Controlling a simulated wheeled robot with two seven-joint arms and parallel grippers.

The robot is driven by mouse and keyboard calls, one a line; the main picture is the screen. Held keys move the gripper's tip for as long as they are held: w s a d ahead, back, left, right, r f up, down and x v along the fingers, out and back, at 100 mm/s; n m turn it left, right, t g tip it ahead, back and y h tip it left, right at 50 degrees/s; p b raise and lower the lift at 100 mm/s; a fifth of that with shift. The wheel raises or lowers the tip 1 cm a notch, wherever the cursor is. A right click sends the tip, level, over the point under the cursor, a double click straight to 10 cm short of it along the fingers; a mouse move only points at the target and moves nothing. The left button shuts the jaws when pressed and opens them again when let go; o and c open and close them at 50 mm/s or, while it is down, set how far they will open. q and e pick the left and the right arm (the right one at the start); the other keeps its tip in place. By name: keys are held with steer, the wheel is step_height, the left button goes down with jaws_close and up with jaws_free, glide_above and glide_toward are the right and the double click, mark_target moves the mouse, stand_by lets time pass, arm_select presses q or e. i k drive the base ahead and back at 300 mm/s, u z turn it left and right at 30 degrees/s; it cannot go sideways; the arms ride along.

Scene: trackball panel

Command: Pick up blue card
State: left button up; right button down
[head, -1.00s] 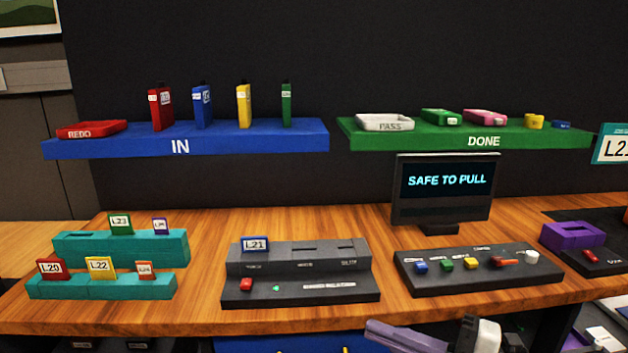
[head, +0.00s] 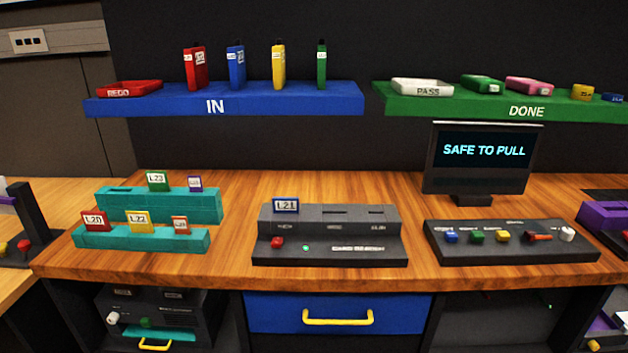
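The blue card (head: 286,205), labelled L21, stands upright in the left slot of the dark grey card reader (head: 330,224) on the wooden desk. The reader has a red button (head: 277,242) and a small lit green light (head: 306,248) on its front. Neither of my grippers shows in the head view now.
Teal racks (head: 140,239) at left hold several other cards. A button panel (head: 512,241) stands at right. The blue IN shelf (head: 280,100) and green DONE shelf (head: 460,106) hang above. The wood between racks and reader is clear.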

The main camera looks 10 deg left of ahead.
mark_target(281, 205)
steer(key=z, duration=2.4)
steer(key=k, duration=1.05)
steer(key=u, duration=1.5)
